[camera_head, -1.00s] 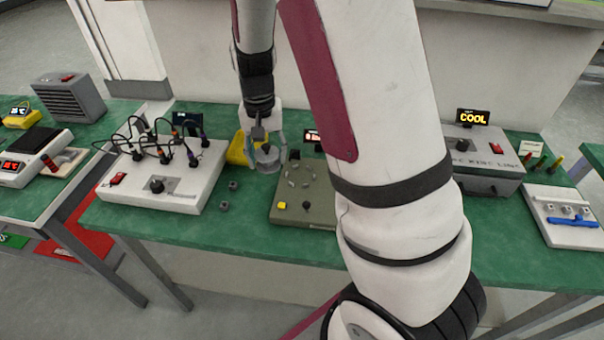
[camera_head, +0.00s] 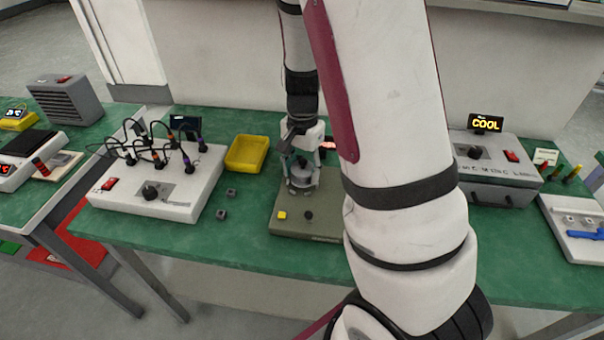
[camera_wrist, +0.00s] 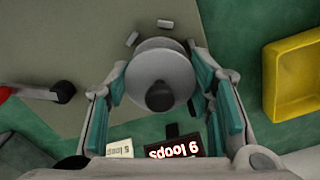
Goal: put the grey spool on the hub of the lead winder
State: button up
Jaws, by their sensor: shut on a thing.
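The grey spool (camera_wrist: 150,62) is between the fingers of my gripper (camera_wrist: 165,88), which is shut on it. A dark round knob or post end shows at the spool's middle; I cannot tell which. In the head view my gripper (camera_head: 301,187) is over the back left of the olive-grey lead winder (camera_head: 300,224). The winder has a yellow button, a black knob and a lit display (camera_wrist: 174,147) reading "loops". The hub is hidden under the spool and gripper. I cannot tell whether the spool touches the hub or hovers above it.
An empty yellow tray (camera_head: 247,153) stands left of the winder. Two small dark nuts (camera_head: 222,214) lie on the green bench in front of it. A white box with cables (camera_head: 155,190) is further left. A grey box with a COOL display (camera_head: 497,168) stands right. My arm hides the bench's middle.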

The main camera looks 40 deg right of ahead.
jog(key=shift+f, duration=0.9)
jog(key=o, duration=1.1)
jog(key=shift+f, duration=0.1)
jog(key=shift+o, duration=0.2)
